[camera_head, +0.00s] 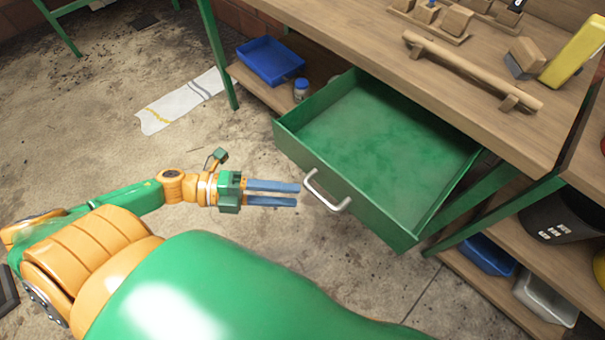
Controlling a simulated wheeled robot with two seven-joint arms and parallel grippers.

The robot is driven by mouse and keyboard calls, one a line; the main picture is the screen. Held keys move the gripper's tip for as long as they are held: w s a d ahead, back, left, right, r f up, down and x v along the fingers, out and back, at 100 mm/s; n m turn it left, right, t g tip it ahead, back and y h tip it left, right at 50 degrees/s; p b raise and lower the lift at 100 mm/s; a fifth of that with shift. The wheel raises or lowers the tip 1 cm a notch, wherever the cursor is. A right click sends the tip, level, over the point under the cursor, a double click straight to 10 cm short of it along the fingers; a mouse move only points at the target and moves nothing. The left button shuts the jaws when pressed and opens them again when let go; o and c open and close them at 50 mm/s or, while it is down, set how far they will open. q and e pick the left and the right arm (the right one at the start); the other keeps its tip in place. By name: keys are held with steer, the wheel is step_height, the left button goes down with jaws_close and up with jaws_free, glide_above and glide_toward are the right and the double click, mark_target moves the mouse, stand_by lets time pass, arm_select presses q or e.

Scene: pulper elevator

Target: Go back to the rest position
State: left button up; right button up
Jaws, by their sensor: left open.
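My left gripper (272,193) is open and empty, with its two blue fingers pointing right. Its fingertips are just left of the silver handle (326,193) and appear apart from it. The handle is on the front of a green drawer (350,187), which is pulled out from under the wooden workbench (470,90). The inside of the drawer looks empty. My right gripper is not in view.
A blue tray (270,61) and a small bottle (301,89) are on the lower shelf at the left. A white cloth (183,102) lies on the floor. Wooden blocks and a yellow object (574,52) are on the bench. The floor around my left gripper is clear.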

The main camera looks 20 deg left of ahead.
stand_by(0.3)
arm_select(q)
steer(key=shift+w+a+f+t, duration=0.1)
steer(key=shift+w+a+t, duration=0.05)
steer(key=shift+w+t, duration=0.15)
steer(key=w+a+f+n+t+y+p, duration=0.3)
steer(key=a+f+n+t+y+p, duration=0.2)
steer(key=a+f+n+y, duration=0.9)
steer(key=s+d+f+n+g+y+p, duration=0.1)
steer(key=s+d+f+n+g, duration=0.15)
steer(key=s+f+n, duration=0.3)
steer(key=s+d+f+n+g+p, duration=0.2)
steer(key=s+f+n+g, duration=0.25)
steer(key=s, duration=0.25)
steer(key=s+d+f+n+g, duration=0.3)
steer(key=s+d, duration=0.3)
steer(key=s, duration=0.4)
steer(key=shift+s+d+f+g, duration=0.15)
steer(key=shift+s+f+g, duration=0.25)
steer(key=shift+g, duration=0.2)
